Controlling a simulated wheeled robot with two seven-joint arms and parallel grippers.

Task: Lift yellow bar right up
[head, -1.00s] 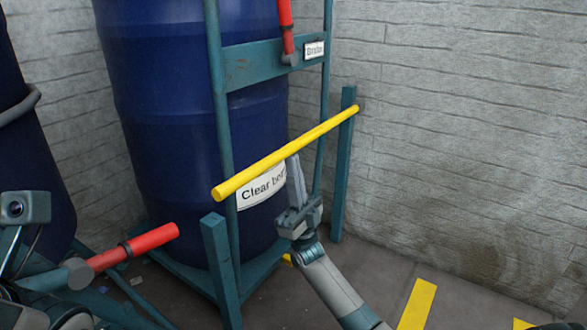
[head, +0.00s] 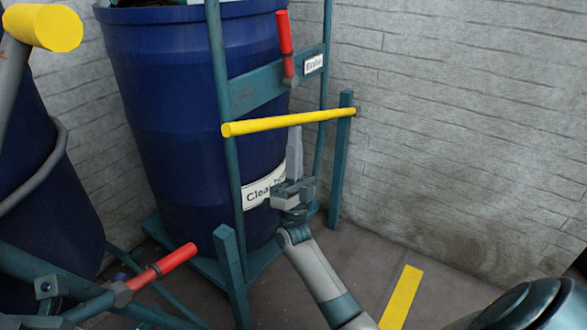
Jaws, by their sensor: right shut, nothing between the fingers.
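The yellow bar (head: 270,124) crosses in front of the blue barrel's frame. Its right end is at the teal post (head: 341,160) on the right, and its left end stands well above the short left post (head: 232,275), so it looks nearly level in the picture. My right gripper (head: 295,140) is shut and empty, fingers pointing up. Its fingertips are just at the bar's underside near the middle; whether they touch is hard to tell. My left gripper is not in view.
A red handle (head: 285,40) hangs above, and another red handle (head: 165,268) is at lower left. A yellow cylinder (head: 42,27) shows at upper left. Grey wall (head: 460,120) and floor with yellow tape (head: 402,297) lie right.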

